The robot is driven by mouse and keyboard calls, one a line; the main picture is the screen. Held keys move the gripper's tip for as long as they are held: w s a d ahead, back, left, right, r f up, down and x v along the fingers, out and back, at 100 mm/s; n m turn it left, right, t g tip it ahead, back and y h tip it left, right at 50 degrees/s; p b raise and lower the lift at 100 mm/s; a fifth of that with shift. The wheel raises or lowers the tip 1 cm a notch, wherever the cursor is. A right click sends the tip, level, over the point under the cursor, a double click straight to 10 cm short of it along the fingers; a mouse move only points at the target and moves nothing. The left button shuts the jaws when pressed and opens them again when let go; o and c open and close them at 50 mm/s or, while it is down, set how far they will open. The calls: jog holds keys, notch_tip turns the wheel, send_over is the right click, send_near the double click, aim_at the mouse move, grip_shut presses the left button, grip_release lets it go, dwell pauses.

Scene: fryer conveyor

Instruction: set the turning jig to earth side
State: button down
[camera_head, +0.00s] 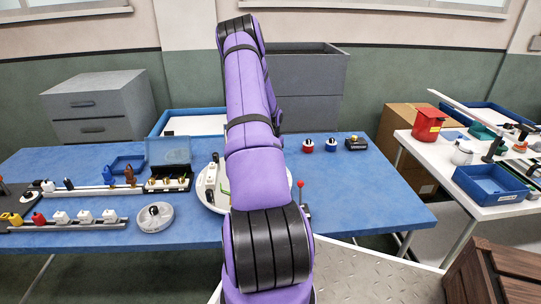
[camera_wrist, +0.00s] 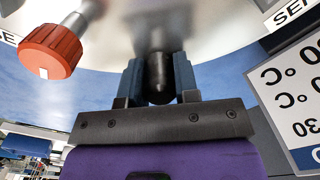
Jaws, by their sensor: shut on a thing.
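In the wrist view my gripper (camera_wrist: 159,72) has its two blue-grey fingers shut on a dark rounded knob (camera_wrist: 159,84), close against a shiny metal surface (camera_wrist: 205,25). This may be the turning jig, but I cannot tell, and no earth-side mark is readable. A red-orange cap (camera_wrist: 50,50) on a metal stem sits to the left, apart from my fingers. In the head view my purple arm hides my gripper and part of a round white plate (camera_head: 212,201) on the blue table.
The blue table (camera_head: 375,200) is fairly clear at right. A red-ball lever (camera_head: 300,184) stands just right of my arm. A rail with white blocks (camera_head: 65,226) and a round white container (camera_head: 154,218) are at left. In the wrist view, a temperature panel (camera_wrist: 294,95) is close at right.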

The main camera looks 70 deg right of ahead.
jog(key=c, duration=0.9)
grip_release()
jog(key=shift+o, duration=0.2)
notch_tip(320, 180, up, 10)
jog(key=shift+r, duration=0.4)
